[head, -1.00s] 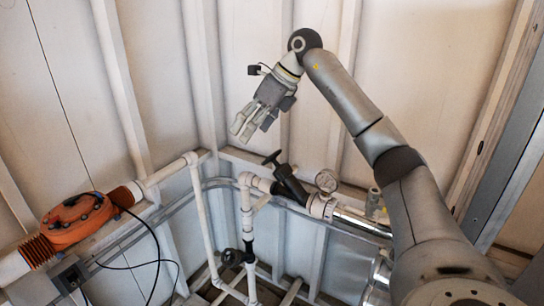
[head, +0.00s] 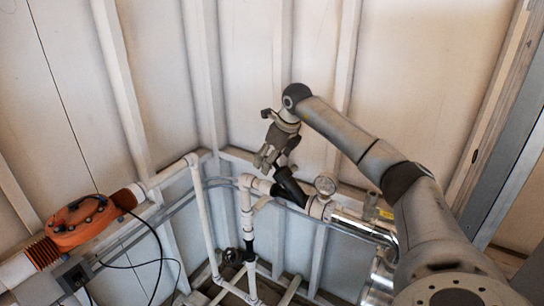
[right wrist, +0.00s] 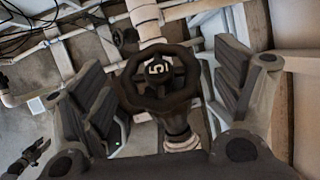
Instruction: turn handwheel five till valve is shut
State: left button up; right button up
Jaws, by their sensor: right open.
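My right gripper (right wrist: 160,88) is open, with one finger on each side of the wheel. Gaps show between the fingers and the rim. In the head view my right gripper (head: 268,164) points down over the dark valve body (head: 290,187), and it hides the wheel there.
A pressure gauge (head: 326,184) stands on the pipe just right of the valve. White pipes (head: 247,210) run down left of it, with another dark handwheel (head: 231,256) low down. An orange reactor unit (head: 79,221) with cables sits at the left. Ribbed walls close in behind.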

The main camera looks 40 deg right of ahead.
jog(key=shift+w+f, duration=0.2)
jog(key=shift+f, duration=0.3)
jog(key=shift+c, duration=0.2)
jog(key=c, duration=1)
jog(key=shift+h, duration=0.3)
